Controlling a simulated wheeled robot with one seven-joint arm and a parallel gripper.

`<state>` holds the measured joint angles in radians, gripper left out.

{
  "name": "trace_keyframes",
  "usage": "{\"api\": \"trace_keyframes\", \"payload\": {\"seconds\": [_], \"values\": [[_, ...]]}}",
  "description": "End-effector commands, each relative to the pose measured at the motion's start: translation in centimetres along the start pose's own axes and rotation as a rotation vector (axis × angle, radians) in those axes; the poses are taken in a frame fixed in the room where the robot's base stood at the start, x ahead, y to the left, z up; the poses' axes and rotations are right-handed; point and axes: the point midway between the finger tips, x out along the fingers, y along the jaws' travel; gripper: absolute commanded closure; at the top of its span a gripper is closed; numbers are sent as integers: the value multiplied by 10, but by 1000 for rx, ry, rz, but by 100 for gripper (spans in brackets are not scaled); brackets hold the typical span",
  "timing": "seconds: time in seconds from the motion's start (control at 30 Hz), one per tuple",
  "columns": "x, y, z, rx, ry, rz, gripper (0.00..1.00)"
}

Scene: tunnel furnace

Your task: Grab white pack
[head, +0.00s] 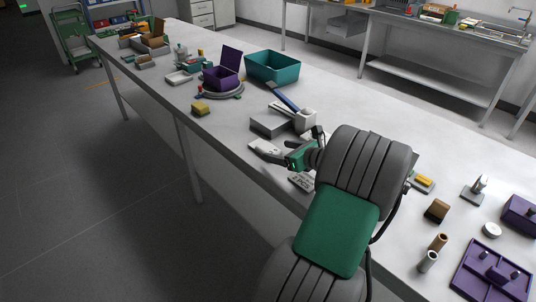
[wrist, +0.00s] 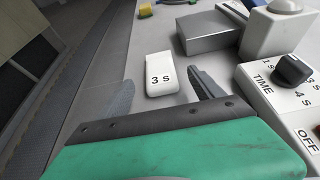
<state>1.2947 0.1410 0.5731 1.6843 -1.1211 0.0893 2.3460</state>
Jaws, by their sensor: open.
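A white pack (wrist: 160,75) marked "3 s" lies flat on the table, between and just beyond my open fingers in the wrist view. In the head view the white pack (head: 264,147) lies near the table's front edge, beside my gripper (head: 285,158). In the wrist view my gripper (wrist: 161,83) is open, with one dark finger on each side of the pack's near end. The fingers look apart from the pack, and nothing is held. How high the fingertips are above the table I cannot tell.
A white box with a TIME dial (wrist: 285,90) stands close to the right finger. A grey block (wrist: 208,32) and a white block with a round top (wrist: 275,28) are behind. The table edge runs along the left. A yellow block (head: 200,108) lies farther left.

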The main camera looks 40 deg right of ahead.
Motion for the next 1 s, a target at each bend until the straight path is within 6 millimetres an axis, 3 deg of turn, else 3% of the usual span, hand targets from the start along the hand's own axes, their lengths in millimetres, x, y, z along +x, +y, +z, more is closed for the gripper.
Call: {"api": "trace_keyframes", "payload": {"seconds": [0.23,0.53,1.0], "values": [[43,2,-4,-2,3,3,24],[51,1,-3,-3,3,0,24],[50,1,-3,-4,4,0,63]]}}
